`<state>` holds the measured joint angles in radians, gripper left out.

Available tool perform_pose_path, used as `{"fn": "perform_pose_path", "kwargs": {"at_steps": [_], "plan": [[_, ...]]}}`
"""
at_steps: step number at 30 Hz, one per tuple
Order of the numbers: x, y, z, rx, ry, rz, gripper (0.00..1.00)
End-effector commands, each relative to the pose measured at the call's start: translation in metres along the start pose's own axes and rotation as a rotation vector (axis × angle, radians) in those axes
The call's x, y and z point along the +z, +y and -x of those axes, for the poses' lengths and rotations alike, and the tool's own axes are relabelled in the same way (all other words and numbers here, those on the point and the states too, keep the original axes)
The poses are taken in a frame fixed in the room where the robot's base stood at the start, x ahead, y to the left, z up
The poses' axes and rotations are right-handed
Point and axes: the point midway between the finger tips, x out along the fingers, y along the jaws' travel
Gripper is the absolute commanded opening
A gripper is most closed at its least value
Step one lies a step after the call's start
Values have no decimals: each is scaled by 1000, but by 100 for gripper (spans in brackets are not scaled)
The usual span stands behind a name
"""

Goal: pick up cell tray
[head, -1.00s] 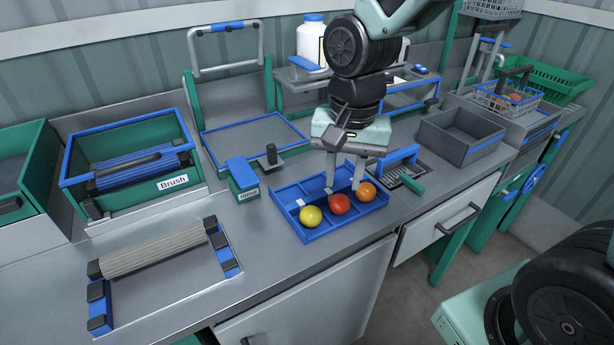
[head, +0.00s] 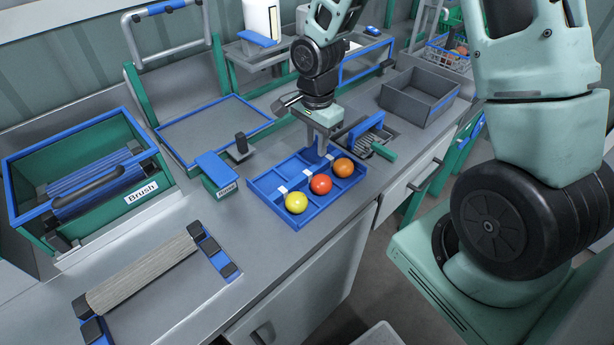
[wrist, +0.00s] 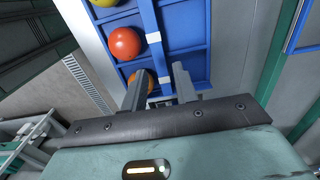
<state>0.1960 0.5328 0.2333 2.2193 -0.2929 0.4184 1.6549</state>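The blue cell tray (head: 268,198) lies flat on the grey worktop, with a yellow tomato (head: 296,203), a red tomato (head: 321,184) and an orange tomato (head: 344,168) in its front row of cells. The far cells look empty. My gripper (head: 321,152) points down at the tray's far right part, behind the orange tomato. In the wrist view my gripper (wrist: 159,85) has its two fingers apart, one on each side of the tray's middle divider (wrist: 150,28), with gaps showing. Whether the fingertips touch the tray is hidden.
A small green and blue box (head: 217,174) stands left of the tray. A roller stand (head: 150,275) and the Brush crate (head: 85,180) are at left.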

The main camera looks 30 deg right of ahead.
Motion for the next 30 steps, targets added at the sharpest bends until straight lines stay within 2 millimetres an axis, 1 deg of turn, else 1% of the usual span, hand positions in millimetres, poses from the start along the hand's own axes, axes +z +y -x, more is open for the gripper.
{"fn": "perform_pose_path", "kwargs": {"at_steps": [1, 3, 8, 10, 16, 19, 23, 30], "plan": [[0, 0, -7, 2, -1, 0, 29], [0, 0, -13, 2, 0, 1, 29], [0, 0, -20, 0, 0, 1, 29], [1, 2, -27, 3, -1, 2, 29], [0, 4, -55, 3, -1, 3, 29], [0, 3, -65, 1, 0, 2, 29], [0, 3, -69, -1, 1, 1, 29], [0, 3, -69, -2, 1, 1, 29]]}}
